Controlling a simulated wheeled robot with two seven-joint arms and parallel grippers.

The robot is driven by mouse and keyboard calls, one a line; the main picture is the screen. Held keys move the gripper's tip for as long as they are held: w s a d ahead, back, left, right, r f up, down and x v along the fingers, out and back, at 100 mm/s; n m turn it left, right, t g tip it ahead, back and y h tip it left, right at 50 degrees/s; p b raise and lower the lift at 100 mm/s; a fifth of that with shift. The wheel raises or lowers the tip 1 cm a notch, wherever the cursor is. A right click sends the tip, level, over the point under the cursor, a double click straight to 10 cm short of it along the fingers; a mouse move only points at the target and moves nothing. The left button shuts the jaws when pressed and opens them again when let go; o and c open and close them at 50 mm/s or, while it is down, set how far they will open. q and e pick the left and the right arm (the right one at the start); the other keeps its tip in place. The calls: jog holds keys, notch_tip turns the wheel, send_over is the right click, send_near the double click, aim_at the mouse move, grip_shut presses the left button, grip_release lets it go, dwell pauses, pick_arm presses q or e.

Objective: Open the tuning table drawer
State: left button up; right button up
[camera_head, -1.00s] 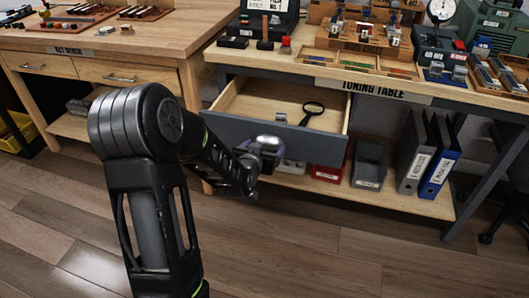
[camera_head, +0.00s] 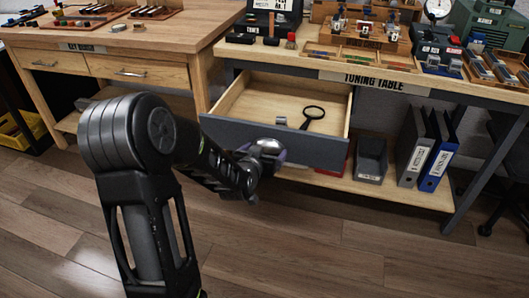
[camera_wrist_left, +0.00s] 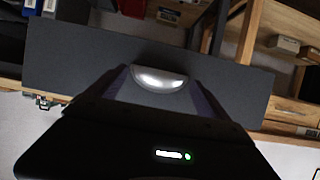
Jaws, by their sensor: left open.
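The tuning table drawer (camera_head: 320,151) stands pulled out, with a dark grey front and a pale wood inside. A magnifying glass (camera_head: 313,113) and a small metal piece lie in it. Its rounded silver handle (camera_head: 267,146) shows at the front, and also in the left wrist view (camera_wrist_left: 160,79). My left gripper (camera_head: 262,155) is at the handle, with its fingers open on either side of it. Whether the fingers touch the handle I cannot tell. The drawer front (camera_wrist_left: 75,60) fills much of the left wrist view. My right gripper is not in view.
The tuning table top (camera_head: 440,90) carries trays and tools. The key bench (camera_head: 130,45) stands at left. The wooden floor in front is clear.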

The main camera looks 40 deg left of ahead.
pick_arm(q)
jog(key=shift+o, duration=0.3)
jog(key=p+v, duration=0.1)
jog(key=v, duration=0.6)
jog(key=shift+s, duration=0.35)
jog(key=shift+d+r, duration=0.1)
jog(key=shift+d, duration=0.05)
